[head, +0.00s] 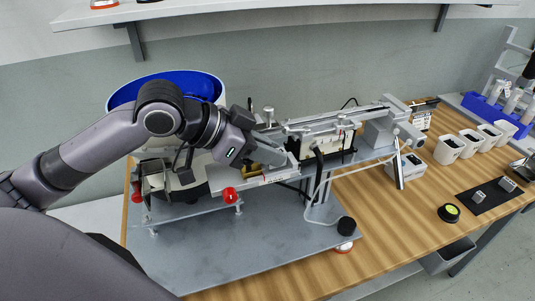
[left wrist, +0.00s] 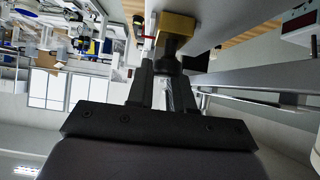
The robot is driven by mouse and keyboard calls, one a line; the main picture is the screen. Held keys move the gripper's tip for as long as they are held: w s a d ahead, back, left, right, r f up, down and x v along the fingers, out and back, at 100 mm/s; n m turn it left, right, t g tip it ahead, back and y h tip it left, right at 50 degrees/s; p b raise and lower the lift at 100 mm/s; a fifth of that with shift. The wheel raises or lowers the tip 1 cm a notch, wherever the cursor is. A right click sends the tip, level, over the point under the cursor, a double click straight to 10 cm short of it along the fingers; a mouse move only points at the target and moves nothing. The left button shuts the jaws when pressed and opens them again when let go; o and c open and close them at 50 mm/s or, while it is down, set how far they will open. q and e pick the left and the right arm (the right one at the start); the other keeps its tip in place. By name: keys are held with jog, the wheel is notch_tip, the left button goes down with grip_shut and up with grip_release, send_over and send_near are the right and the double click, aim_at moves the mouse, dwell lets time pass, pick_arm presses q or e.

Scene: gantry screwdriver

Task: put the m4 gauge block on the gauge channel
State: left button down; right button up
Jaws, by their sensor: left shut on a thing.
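My left gripper (head: 272,150) reaches in over the left end of the metal gantry rig. In the left wrist view its fingers (left wrist: 168,70) are shut on a small dark piece (left wrist: 171,46). I cannot tell for sure that this is the m4 gauge block. A brass-coloured block (left wrist: 176,24) lies just beyond the fingertips, against a grey surface; it also shows below the gripper in the head view (head: 250,168). Whether the dark piece touches it is unclear. I cannot pick out the gauge channel with certainty. My right gripper is not in view.
Two small grey blocks (head: 479,196) lie on a black mat (head: 465,196) at right. White bins (head: 450,148) stand behind it. A blue-lined bucket (head: 207,86) is behind my arm. A red knob (head: 229,194) and a gantry rail (head: 340,114) are close to the gripper.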

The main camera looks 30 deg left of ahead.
pick_arm(q)
jog(key=shift+f, duration=0.25)
jog(key=shift+f, duration=0.15)
jog(key=c, duration=1)
grip_release()
